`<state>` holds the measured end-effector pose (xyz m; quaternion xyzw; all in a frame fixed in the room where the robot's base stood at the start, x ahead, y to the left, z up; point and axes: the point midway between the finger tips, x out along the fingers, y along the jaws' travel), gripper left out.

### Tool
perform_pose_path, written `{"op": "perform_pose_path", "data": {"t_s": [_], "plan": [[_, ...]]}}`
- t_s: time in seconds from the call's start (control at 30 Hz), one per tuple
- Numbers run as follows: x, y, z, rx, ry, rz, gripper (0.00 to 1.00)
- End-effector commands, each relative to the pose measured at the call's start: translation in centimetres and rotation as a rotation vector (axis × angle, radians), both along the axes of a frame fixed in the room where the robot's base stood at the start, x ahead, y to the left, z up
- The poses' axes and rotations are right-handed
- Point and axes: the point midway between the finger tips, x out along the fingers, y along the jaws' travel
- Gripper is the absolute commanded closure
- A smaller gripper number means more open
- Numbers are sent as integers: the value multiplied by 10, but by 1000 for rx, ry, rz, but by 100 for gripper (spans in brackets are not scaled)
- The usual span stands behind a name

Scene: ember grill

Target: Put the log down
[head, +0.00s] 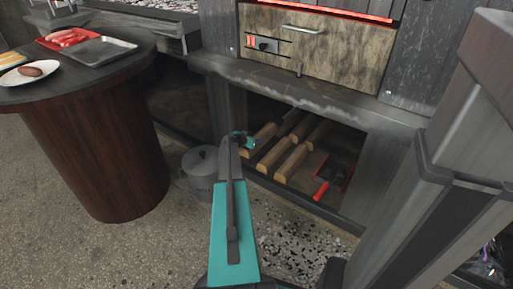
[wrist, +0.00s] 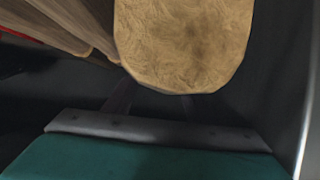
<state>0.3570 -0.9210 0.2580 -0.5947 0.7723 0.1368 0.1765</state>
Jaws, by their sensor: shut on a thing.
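My gripper (head: 246,141) reaches into the open storage bay under the oven and is shut on a log. The held log's pale cut end (wrist: 185,45) fills the upper middle of the wrist view. In the head view the log beside my gripper (head: 264,132) seems to be this one; its contact with the bay floor is hidden. Other split logs (head: 291,162) lie side by side to its right, and also show at the upper left of the wrist view (wrist: 75,25). The fingertips are mostly hidden.
The oven ledge (head: 300,95) hangs over the bay (head: 370,150). A red-handled tool (head: 321,190) lies at the bay's right. A lidded grey bin (head: 200,165) stands left of my arm. A round table (head: 95,85) with trays and plates is further left.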

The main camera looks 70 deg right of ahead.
Motion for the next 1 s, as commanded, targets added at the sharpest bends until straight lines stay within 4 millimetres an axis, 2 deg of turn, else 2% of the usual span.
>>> {"op": "perform_pose_path", "data": {"t_s": [0.53,0.9,1.0], "plan": [[1,0,-8,-2,1,1,100],[1,0,-49,-2,1,0,100],[1,0,-55,-2,1,1,100]]}}
